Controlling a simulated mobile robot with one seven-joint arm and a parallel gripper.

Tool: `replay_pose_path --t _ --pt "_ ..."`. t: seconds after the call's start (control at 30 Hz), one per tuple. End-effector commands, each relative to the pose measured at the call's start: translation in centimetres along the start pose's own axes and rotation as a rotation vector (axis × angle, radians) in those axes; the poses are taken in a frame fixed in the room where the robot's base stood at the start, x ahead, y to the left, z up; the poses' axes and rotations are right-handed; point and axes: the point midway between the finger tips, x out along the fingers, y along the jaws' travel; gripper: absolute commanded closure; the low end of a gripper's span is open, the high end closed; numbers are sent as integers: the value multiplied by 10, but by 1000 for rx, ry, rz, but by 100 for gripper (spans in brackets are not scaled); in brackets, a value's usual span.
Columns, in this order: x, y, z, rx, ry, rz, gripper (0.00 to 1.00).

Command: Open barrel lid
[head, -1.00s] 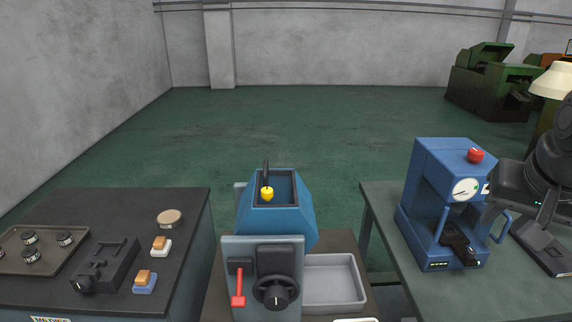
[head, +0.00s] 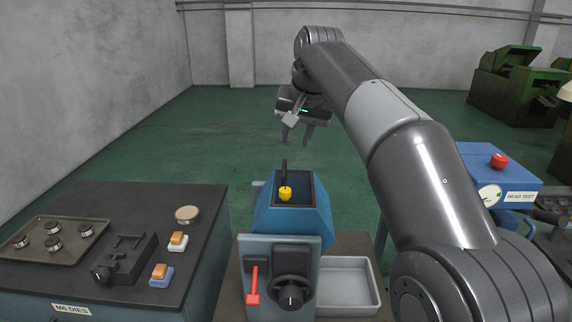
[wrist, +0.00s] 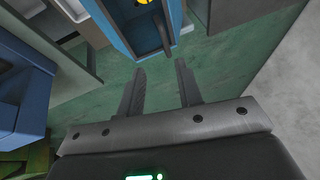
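The blue barrel machine (head: 283,228) stands at the lower middle of the head view. Its top has a dark rectangular panel or recess (head: 300,188); I cannot tell whether this is the lid. A yellow knob (head: 285,193) sits in it, and a dark upright handle (head: 284,169) rises at its far edge. My gripper (head: 297,137) is open and empty, higher in the picture beyond the machine. In the wrist view my gripper's spread fingers (wrist: 160,72) point toward the blue machine (wrist: 121,22), apart from the dark handle (wrist: 162,35).
The machine's front has a red lever (head: 253,287) and a black dial (head: 291,292). A grey tray (head: 349,287) lies to its right. A dark bench (head: 120,215) with dies and small blocks stands left. A blue test press (head: 500,180) is right, partly behind my arm.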

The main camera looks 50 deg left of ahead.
Motion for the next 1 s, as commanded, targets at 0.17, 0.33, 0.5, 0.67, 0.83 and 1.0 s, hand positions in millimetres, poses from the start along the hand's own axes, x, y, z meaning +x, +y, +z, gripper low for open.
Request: replay_pose_path --t 0.17,0.33,0.5,0.67,0.83,1.0 --pt "12 -8 0 -6 -4 -4 67" --pt "41 -7 1 -6 -6 -3 67" --pt "73 -7 0 -5 -4 -3 67" --pt "97 -7 0 -5 -3 -3 67" --pt "109 -7 0 -6 -2 -4 67" --pt "111 -7 0 -6 -1 -4 67"
